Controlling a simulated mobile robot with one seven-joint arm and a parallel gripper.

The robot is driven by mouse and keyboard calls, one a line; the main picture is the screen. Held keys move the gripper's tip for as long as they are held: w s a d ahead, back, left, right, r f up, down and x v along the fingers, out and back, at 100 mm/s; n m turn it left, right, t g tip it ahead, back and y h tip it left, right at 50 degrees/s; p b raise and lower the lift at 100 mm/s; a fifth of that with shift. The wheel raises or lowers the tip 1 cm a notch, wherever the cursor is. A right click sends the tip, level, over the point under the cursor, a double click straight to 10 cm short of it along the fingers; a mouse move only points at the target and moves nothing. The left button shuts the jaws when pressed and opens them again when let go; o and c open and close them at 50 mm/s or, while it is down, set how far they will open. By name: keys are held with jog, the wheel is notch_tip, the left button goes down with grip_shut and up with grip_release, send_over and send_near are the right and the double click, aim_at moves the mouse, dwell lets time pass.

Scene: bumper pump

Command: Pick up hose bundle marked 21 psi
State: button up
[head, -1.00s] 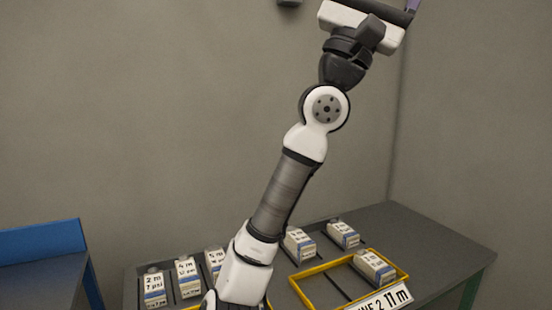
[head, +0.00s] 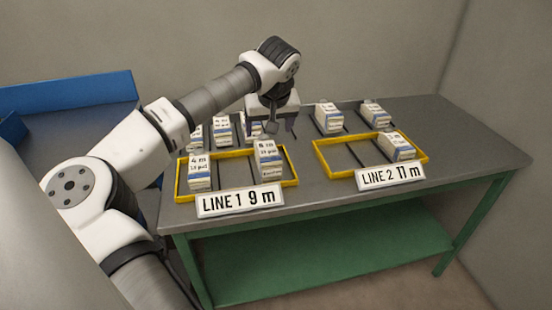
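Several white box-like hose bundles with blue bands stand on the grey table. In the Line 1 yellow frame (head: 232,184), one bundle (head: 199,172) marked 4 m stands at the left and another (head: 268,158) at the right. A bundle (head: 398,146) stands in the right part of the Line 2 yellow frame (head: 340,173). Two more, a left one (head: 328,118) and a right one (head: 375,114), stand behind it. The psi figures are too small to read surely; I cannot pick out 21 psi. My gripper (head: 272,129) points down just above and behind the right Line 1 bundle, its fingers apart.
More bundles, including one (head: 221,130), stand at the back left, partly hidden by my arm. Signs read LINE 1 9 m (head: 240,200) and LINE 2 11 m (head: 391,177). The table's right end (head: 460,130) is clear. A blue-edged surface (head: 75,92) is at the left.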

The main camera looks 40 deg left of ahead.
aim_at(268, 149)
jog(key=p+x, duration=0.1)
jog(key=x, duration=0.6)
jog(key=shift+w+f, duration=0.15)
jog(key=p+x, duration=0.1)
jog(key=x, duration=0.4)
jog(key=shift+f+p, duration=0.2)
jog(key=shift+p, duration=0.15)
jog(key=shift+w+f, duration=0.1)
jog(key=shift+f, duration=0.15)
jog(key=shift+f+b, duration=0.25)
jog(key=shift+b, duration=0.1)
jog(key=shift+c, duration=0.2)
jog(key=c, duration=1.2)
jog(key=shift+a, duration=0.1)
jog(key=shift+c, duration=1)
jog(key=shift+r, duration=0.2)
